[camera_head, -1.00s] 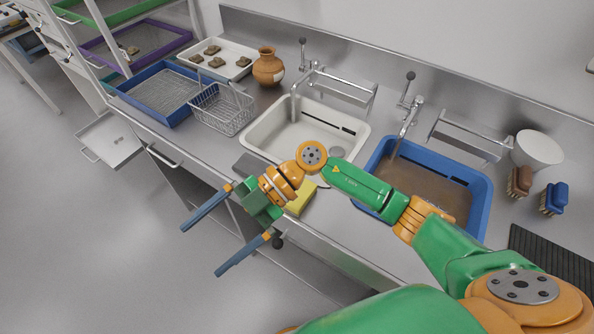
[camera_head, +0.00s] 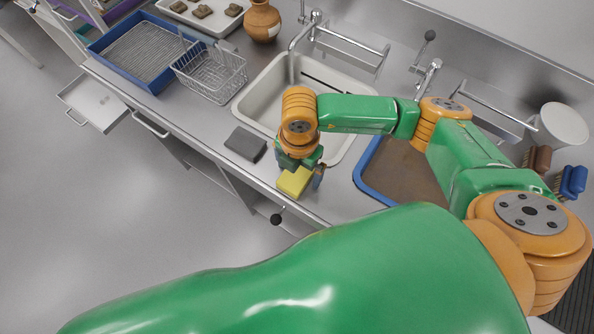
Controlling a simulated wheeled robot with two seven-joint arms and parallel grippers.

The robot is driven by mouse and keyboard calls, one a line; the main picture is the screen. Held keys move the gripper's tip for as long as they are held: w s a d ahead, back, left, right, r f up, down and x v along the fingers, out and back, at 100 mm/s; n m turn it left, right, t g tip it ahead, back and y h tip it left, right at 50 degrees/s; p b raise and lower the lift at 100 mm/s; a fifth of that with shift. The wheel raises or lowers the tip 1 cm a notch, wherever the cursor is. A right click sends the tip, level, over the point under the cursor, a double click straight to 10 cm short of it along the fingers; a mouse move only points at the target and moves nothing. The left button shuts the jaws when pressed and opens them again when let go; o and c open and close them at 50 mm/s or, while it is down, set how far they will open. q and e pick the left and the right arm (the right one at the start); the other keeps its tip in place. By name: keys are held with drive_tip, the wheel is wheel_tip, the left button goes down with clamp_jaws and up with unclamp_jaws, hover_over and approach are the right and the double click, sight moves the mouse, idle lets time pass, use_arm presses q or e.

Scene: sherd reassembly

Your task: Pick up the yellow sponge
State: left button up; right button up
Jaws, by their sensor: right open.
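The yellow sponge (camera_head: 293,182) lies on the steel counter near its front edge, in front of the white sink. My right gripper (camera_head: 301,171) points down at the sponge, close above or around its far side. It is open, with one blue finger visible at the sponge's right end. The other finger is mostly hidden by the gripper body, and I cannot tell whether either finger touches the sponge. My left gripper is not in view.
A dark grey pad (camera_head: 245,144) lies left of the sponge. The white sink (camera_head: 252,98) and its tap (camera_head: 293,50) are behind it, and the blue basin (camera_head: 365,178) is to the right. A wire basket (camera_head: 210,75) stands further left. The counter's front edge is close.

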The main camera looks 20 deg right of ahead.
drive_tip(key=shift+s, duration=0.1)
drive_tip(key=c, duration=1.5)
drive_tip(key=shift+o, duration=0.2)
wheel_tip(320, 180, up, 3)
drive_tip(key=shift+f, duration=0.15)
drive_tip(key=a+r, duration=0.1)
drive_tip(key=r, duration=0.1)
drive_tip(key=s+a+r+b, duration=0.1)
drive_tip(key=a+r, duration=0.1)
drive_tip(key=s+a+r, duration=0.1)
drive_tip(key=r, duration=0.1)
drive_tip(key=shift+a+r+b, duration=0.1)
drive_tip(key=shift+a+b, duration=0.2)
drive_tip(key=shift+a, duration=0.05)
drive_tip(key=s+a+r+b, duration=0.1)
drive_tip(key=s+a+r, duration=0.3)
drive_tip(key=a, duration=0.4)
drive_tip(key=shift+b, duration=0.4)
drive_tip(key=shift+r, duration=0.1)
